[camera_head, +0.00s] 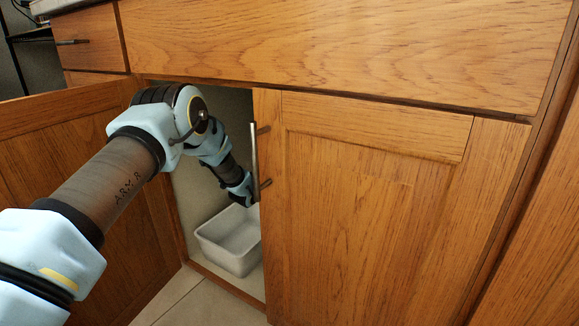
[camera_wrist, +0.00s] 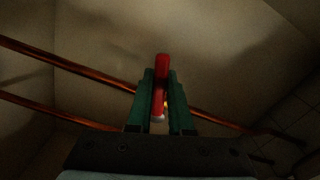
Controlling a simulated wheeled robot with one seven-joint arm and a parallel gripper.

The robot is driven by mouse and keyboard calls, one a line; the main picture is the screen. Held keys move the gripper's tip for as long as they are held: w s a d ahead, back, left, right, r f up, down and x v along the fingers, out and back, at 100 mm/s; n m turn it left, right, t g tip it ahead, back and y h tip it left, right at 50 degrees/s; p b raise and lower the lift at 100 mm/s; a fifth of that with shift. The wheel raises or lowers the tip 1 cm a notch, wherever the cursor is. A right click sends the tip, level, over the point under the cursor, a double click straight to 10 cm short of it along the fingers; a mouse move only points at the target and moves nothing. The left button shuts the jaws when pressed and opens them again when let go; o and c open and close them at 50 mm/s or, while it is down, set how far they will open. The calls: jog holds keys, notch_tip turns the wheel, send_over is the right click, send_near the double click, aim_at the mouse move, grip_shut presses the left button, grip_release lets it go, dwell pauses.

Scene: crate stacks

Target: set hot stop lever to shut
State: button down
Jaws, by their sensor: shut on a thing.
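In the wrist view, my gripper (camera_wrist: 160,100) has its two green fingers closed on a red lever (camera_wrist: 161,66). The lever's red end sticks up past the fingertips. A small pale and yellowish part shows between the fingers below it. Two copper-coloured pipes (camera_wrist: 68,65) run slantwise behind the fingers. In the head view, my arm reaches into the open cabinet, and the gripper end and the lever are hidden behind the cabinet front. No lever label or marking can be read.
A white bin (camera_head: 230,240) stands on the cabinet floor below my arm. The left cabinet door (camera_head: 70,200) is swung open; the right door (camera_head: 370,210) is closed, with a bar handle (camera_head: 254,160) near the opening. The cabinet interior is dim and tight.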

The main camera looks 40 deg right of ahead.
jog(key=shift+w+a+r+m, duration=0.1)
jog(key=shift+r+m, duration=0.25)
jog(key=shift+m, duration=0.65)
jog(key=shift+w+r+m, duration=0.1)
jog(key=shift+r+m, duration=0.25)
jog(key=shift+m, duration=0.65)
jog(key=c, duration=0.8)
grip_release()
jog(key=shift+r, duration=0.1)
jog(key=p+v, duration=0.4)
jog(key=v, duration=0.7)
